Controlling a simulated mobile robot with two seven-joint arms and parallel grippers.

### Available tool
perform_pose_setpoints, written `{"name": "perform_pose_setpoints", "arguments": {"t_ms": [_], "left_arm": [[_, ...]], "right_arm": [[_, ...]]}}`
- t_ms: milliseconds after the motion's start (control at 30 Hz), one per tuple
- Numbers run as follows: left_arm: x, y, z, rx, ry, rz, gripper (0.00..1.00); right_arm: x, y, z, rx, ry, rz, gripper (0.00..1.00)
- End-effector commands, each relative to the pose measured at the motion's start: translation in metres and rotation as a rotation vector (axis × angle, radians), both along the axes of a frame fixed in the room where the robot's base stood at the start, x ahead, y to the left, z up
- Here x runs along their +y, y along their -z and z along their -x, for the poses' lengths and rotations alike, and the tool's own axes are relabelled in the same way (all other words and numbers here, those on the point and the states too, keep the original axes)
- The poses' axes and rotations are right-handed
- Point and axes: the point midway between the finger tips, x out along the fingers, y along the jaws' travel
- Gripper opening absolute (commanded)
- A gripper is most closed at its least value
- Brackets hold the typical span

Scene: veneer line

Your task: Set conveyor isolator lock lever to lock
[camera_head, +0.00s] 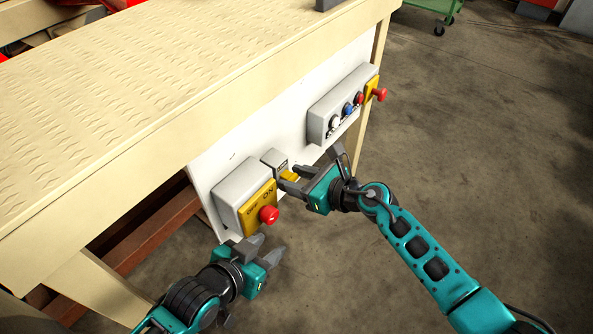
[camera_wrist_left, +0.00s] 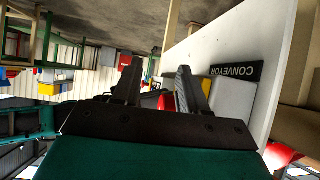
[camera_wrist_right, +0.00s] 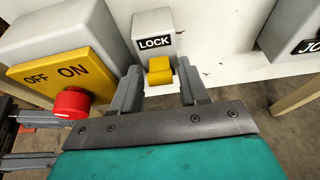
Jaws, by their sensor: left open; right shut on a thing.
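The isolator lock lever is a yellow block (camera_wrist_right: 160,70) under a grey housing marked LOCK (camera_wrist_right: 153,38) in the right wrist view. In the head view the yellow lever (camera_head: 289,176) sits below its small grey housing (camera_head: 274,160). My right gripper (camera_head: 290,182) is at the lever, its fingers on either side of it, shut on it. The fingers also show in the right wrist view (camera_wrist_right: 162,92). My left gripper (camera_head: 268,250) is open and empty, below the isolator box. Its fingers also show in the left wrist view (camera_wrist_left: 157,90).
A grey box with a yellow OFF/ON plate (camera_head: 258,207) and red knob (camera_head: 268,215) is left of the lever. A second control box (camera_head: 340,105) with several buttons is to the right. A white panel (camera_head: 300,120) carries them.

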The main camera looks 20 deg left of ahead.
Motion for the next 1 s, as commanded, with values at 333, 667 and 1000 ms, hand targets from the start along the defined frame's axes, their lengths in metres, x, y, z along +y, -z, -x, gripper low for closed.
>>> {"name": "perform_pose_setpoints", "arguments": {"t_ms": [333, 667, 1000], "left_arm": [[0.001, 0.003, 0.002, 0.008, -0.001, -0.002, 0.43], [-0.001, 0.0, 0.0, 0.003, -0.006, 0.006, 0.43], [0.0, -0.017, -0.005, -0.016, -0.01, 0.004, 0.43]], "right_arm": [[0.001, 0.001, 0.001, -0.001, -0.003, 0.0, 0.51], [0.0, 0.0, 0.0, -0.001, -0.001, -0.001, 0.65], [-0.03, -0.014, 0.01, -0.001, 0.0, 0.003, 0.65]]}}
